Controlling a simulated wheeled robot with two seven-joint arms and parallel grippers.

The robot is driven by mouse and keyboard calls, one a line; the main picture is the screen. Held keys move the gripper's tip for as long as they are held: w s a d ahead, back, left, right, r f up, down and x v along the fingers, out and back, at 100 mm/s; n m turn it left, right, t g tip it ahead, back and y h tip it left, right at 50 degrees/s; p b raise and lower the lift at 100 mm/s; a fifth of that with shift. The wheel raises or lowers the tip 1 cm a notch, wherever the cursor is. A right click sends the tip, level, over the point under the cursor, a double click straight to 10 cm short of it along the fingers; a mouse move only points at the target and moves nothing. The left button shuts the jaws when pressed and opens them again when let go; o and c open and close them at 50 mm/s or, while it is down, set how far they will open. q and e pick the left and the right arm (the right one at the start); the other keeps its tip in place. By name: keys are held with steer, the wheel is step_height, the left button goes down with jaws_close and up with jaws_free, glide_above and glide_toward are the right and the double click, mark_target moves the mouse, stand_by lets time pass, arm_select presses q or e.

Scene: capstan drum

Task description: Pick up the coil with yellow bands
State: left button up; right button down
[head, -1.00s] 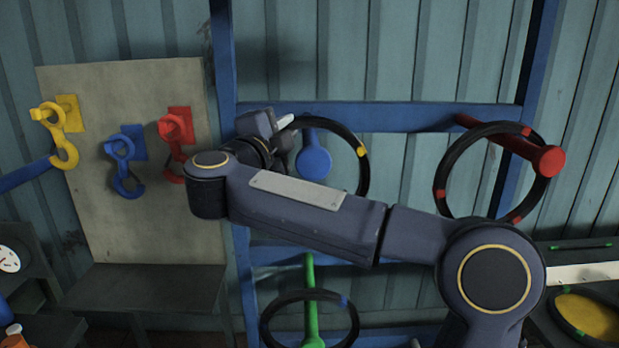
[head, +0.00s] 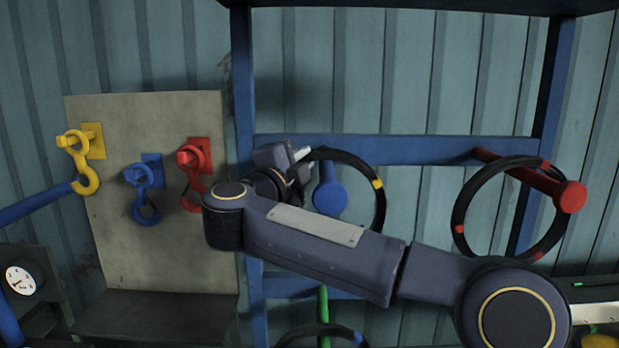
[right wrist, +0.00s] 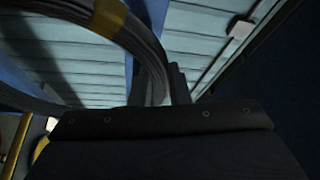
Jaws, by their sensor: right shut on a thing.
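The coil with yellow bands (head: 381,205) is a black ring around the blue peg (head: 330,197) on the blue rack. One yellow band shows on its right side; its lower left part is hidden behind my right arm. My right gripper (head: 297,162) is shut on the coil's upper left part. In the right wrist view the coil (right wrist: 148,45) curves across the upper left, with a yellow band, and runs down to the gripper (right wrist: 165,90). The left gripper is not in view.
A black coil with red bands (head: 459,205) hangs on a red peg (head: 569,196) at right. A coil with a blue band (head: 290,338) is below by a green peg (head: 323,310). Yellow (head: 78,160), blue (head: 143,190) and red (head: 194,170) hooks sit on a grey board (head: 150,245).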

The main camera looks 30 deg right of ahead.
step_height(320, 180, up, 10)
steer(key=shift+p, duration=0.45)
